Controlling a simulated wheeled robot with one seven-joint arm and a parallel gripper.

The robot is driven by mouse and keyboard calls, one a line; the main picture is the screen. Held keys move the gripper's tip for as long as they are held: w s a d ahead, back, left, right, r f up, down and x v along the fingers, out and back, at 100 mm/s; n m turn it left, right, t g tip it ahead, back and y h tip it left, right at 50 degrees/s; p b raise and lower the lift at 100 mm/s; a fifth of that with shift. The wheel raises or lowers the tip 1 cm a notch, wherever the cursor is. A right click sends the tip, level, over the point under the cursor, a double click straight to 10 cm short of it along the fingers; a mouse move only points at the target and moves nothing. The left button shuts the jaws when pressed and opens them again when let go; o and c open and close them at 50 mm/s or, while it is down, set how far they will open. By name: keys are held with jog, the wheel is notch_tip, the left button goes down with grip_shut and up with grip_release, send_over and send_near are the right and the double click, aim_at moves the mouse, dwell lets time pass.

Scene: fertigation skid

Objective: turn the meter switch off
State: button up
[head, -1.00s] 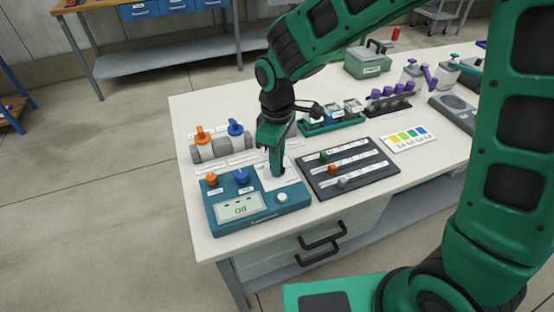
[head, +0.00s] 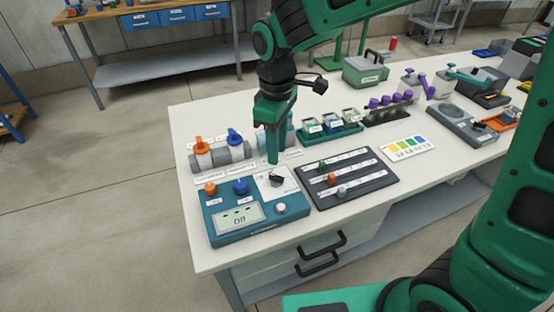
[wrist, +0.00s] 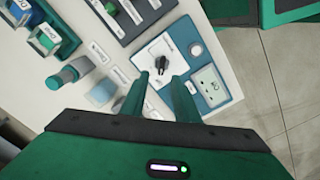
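The meter is a teal box (head: 228,237) at the table's near left corner. Its grey display (head: 239,217) seems to read "Off", though the text is small. The black rotary switch (head: 277,181) sits on a white plate at the meter's back right; it also shows in the wrist view (wrist: 160,63). My gripper (head: 273,161) points down just above and behind the switch, apart from it. In the wrist view its two fingers (wrist: 161,80) stand apart with nothing between them, and the switch lies just beyond their tips.
The meter also carries an orange knob (head: 210,189), a blue knob (head: 240,187) and a white round button (head: 281,208). A dark slider panel (head: 350,190) adjoins it on the right. Pipe valves (head: 203,154) and a green vial tray (head: 330,136) stand behind.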

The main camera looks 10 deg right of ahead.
jog(key=shift+r, duration=1.35)
jog(key=shift+d, duration=0.15)
jog(key=s+d+r+m, duration=0.1)
jog(key=s+d+m, duration=0.3)
jog(key=d, duration=0.8)
jog(key=s+d+r+m, duration=0.15)
jog(key=d+m, duration=0.45)
jog(key=d, duration=0.6)
jog(key=s+d+f+m, duration=0.2)
jog(key=s+d+m, duration=0.6)
jog(key=s+d, duration=0.3)
jog(key=s, duration=0.4)
jog(key=shift+s+f+m, duration=0.35)
jog(key=shift+s+m, duration=0.05)
